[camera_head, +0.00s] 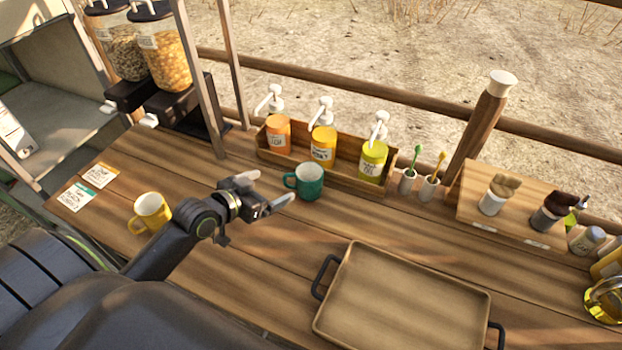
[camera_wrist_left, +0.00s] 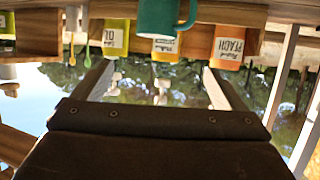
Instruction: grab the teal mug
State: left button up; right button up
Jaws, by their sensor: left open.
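The teal mug (camera_head: 310,181) stands upright on the wooden table, in front of the pump bottle rack, with its handle toward the left. My left gripper (camera_head: 267,192) is open and empty just left of the mug, with its fingers pointing toward it. In the left wrist view, which looks upside down, the mug (camera_wrist_left: 160,16) is at the top middle, beyond the two spread fingers (camera_wrist_left: 157,85). My right gripper is not in view.
A wooden rack (camera_head: 343,177) with orange, yellow and lime pump bottles stands close behind the teal mug. A tray (camera_head: 400,305) with black handles lies at front right. Cups with toothbrush-like sticks (camera_head: 408,180) stand right of the rack. Two cards (camera_head: 79,196) lie at left.

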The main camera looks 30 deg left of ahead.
pick_arm(q)
jog(key=x, duration=0.4)
jog(key=p, duration=0.2)
send_near(317, 168)
jog(key=w, duration=0.2)
jog(key=shift+w+d+f+p, duration=0.15)
jog(key=shift+w+d+f, duration=0.15)
jog(key=shift+w+f, duration=0.2)
jog(key=shift+w+d+f+p, duration=0.15)
jog(key=shift+w+d+f, duration=0.15)
jog(key=shift+w+f, duration=0.15)
jog(key=shift+w+d+f, duration=0.1)
jog(key=shift+w+f, duration=0.15)
jog(key=shift+w, duration=0.4)
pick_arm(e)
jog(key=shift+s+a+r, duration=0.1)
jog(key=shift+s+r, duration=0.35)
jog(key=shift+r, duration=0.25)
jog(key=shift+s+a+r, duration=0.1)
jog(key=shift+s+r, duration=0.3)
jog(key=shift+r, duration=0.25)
pick_arm(q)
jog(key=c, duration=1.2)
jog(key=shift+r, duration=0.1)
